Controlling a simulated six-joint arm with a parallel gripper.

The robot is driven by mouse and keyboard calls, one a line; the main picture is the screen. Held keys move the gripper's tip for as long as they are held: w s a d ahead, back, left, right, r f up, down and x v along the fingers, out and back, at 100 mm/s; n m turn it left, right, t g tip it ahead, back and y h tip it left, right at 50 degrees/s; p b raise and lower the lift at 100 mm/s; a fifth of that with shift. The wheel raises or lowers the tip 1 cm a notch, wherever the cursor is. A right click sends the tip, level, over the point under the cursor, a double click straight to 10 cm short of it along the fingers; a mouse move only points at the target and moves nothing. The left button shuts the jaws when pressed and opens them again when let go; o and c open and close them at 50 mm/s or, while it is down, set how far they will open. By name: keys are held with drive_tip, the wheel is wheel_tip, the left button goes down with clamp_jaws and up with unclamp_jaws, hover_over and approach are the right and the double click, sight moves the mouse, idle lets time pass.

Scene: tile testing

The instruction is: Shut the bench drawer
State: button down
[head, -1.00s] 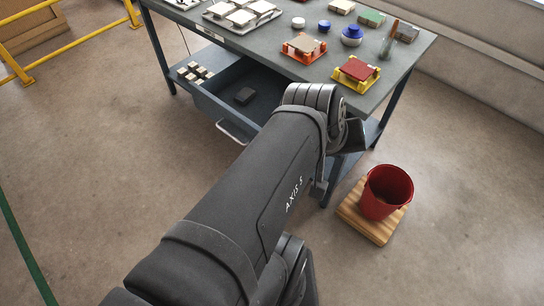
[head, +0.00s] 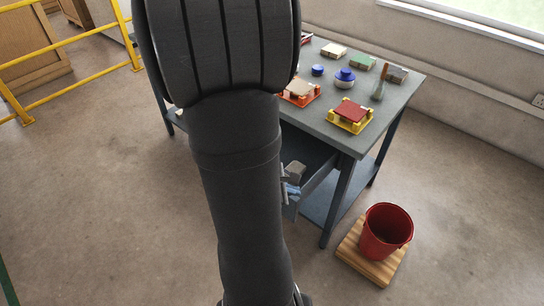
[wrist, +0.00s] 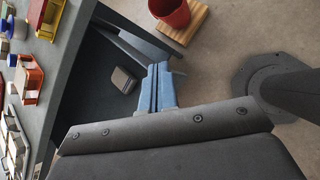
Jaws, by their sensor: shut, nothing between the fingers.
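The bench drawer (head: 306,150) stands open under the bench top. In the head view my arm hides most of it, including its handle. The wrist view looks down into the drawer (wrist: 90,85), where a dark block (wrist: 122,80) lies. My gripper (wrist: 158,88) has its blue fingers pressed together with nothing between them, near the drawer's outer end. In the head view the gripper (head: 293,188) shows only partly, just right of my arm and beside the drawer. I cannot tell whether the fingers touch the drawer front.
The bench top (head: 318,117) carries a yellow tile holder (head: 351,117), an orange one (head: 299,92) and several small items. A red bucket (head: 386,232) stands on a wooden board (head: 352,247) on the floor at the right. A yellow rail (head: 75,81) is at left.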

drive_tip(key=s+a+f+n+t+y, duration=0.1)
drive_tip(key=s+a+f+n+t, duration=0.25)
drive_tip(key=a+f+n, duration=0.65)
drive_tip(key=w+r+x, duration=0.1)
drive_tip(key=x, duration=1)
drive_tip(key=shift+w+d+r+y, duration=0.25)
drive_tip(key=shift+w+r+y, duration=0.05)
drive_tip(key=shift+w+r, duration=0.1)
drive_tip(key=w+d, duration=1.9)
drive_tip(key=shift+w+d, duration=0.55)
